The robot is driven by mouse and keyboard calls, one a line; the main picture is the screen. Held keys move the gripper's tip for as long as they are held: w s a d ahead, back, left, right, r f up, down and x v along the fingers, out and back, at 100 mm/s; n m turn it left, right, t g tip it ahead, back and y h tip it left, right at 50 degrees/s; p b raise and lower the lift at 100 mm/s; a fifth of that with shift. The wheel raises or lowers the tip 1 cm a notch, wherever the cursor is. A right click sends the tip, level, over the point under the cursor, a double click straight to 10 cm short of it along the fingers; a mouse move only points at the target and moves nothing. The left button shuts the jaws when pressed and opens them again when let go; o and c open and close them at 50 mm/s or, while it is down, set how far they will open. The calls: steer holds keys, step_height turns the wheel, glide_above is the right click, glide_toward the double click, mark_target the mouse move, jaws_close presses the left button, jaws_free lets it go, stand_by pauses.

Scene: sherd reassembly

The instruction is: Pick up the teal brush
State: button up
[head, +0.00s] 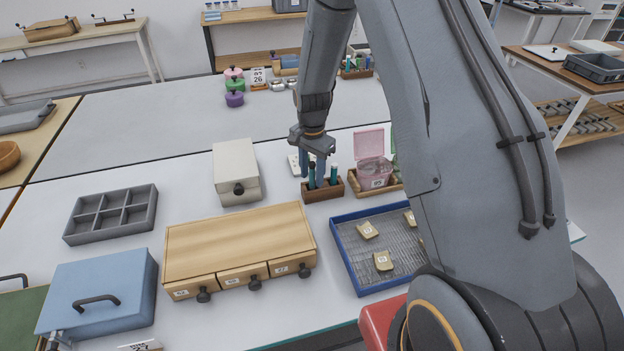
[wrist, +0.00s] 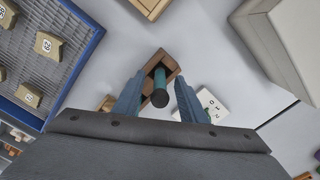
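A teal brush (wrist: 160,84) with a dark end stands upright in a small wooden holder (head: 322,190). In the wrist view the brush is between the two fingers of my gripper (wrist: 159,98), with a gap on each side. The holder (wrist: 170,62) shows behind it. In the head view my gripper (head: 317,168) points down over the holder with its fingers apart. Two teal uprights show there, one at the fingers and one just right of them (head: 334,172). My fingers partly hide the first one.
A pink open box (head: 371,171) stands right of the holder, and a white box (head: 235,170) with a dark knob left. A blue-rimmed tray (head: 339,250) with sherds and a wooden drawer unit (head: 240,240) lie nearer. A white labelled block (wrist: 213,106) is close by.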

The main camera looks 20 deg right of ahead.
steer(key=shift+f, duration=0.25)
steer(key=shift+c, duration=0.3)
jaws_close()
steer(key=shift+r, duration=0.1)
